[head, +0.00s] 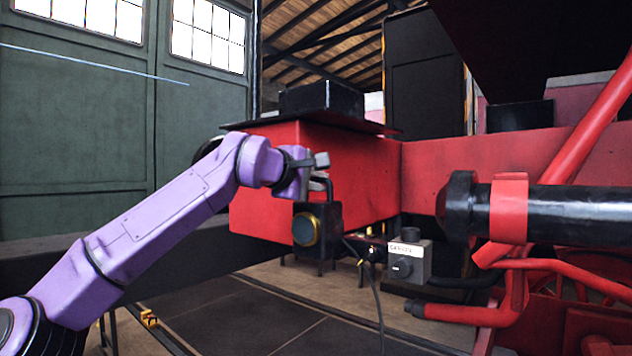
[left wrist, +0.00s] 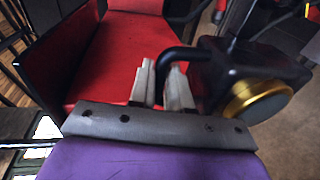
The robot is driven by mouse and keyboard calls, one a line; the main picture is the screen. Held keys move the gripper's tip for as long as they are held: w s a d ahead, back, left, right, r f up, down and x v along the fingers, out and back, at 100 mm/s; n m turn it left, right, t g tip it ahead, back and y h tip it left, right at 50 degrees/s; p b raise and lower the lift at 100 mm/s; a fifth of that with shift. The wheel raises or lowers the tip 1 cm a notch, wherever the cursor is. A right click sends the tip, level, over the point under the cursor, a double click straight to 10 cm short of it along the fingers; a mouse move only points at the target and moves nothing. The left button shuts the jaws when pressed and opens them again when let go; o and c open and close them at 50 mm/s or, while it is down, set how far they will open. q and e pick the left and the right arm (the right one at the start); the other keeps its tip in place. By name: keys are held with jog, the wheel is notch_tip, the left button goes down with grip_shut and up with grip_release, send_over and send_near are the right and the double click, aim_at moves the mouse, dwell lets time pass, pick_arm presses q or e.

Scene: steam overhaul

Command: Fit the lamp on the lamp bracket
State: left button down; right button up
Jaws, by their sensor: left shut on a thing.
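The lamp (head: 331,222) is a dark box with a brass-ringed round lens and a bent black handle on top. It hangs upright below my left gripper (head: 321,170), in front of the red beam's lower edge. In the left wrist view, my left gripper (left wrist: 162,86) has its two grey fingers closed around the black handle (left wrist: 178,54). The lamp (left wrist: 232,72) is at the right there, its brass ring (left wrist: 258,98) facing lower right. I cannot pick out the lamp bracket in either view. Whether the lamp touches the beam is unclear. My right gripper is not in view.
The red beam (head: 365,165) carries a black plate and box (head: 322,99) on top. A grey labelled box (head: 408,262) and a hanging black cable (head: 375,300) are right of the lamp. A black cylinder (head: 570,215) and red pipes fill the right.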

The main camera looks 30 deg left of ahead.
pick_arm(q)
jog(key=c, duration=1)
grip_release()
jog(key=shift+r, duration=0.1)
jog(key=shift+s+d, duration=0.1)
jog(key=shift+s+b, duration=0.3)
jog(key=shift+s, duration=0.05)
jog(key=s+r+b, duration=0.2)
jog(key=s+b, duration=0.1)
jog(key=s, duration=0.6)
jog(key=shift+s, duration=0.35)
jog(key=shift+a, duration=0.2)
